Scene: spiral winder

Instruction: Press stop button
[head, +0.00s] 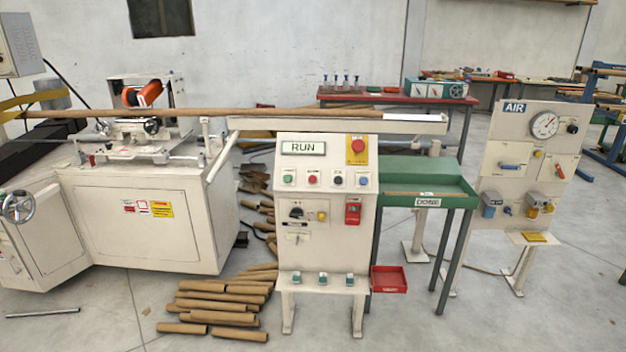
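The control panel (327,212) stands upright in the middle of the head view, on two white legs. Its display (303,148) reads RUN. A large red mushroom button (357,146) sits on a yellow plate at the panel's upper right. A red switch (353,213) is lower down. Neither of my grippers is in view, and nothing covers the buttons.
The white winder machine (140,225) fills the left, with a long brown tube (230,112) across its top. Cardboard tubes (215,308) lie on the floor left of the panel. A green table (425,175) and red bin (388,279) stand right.

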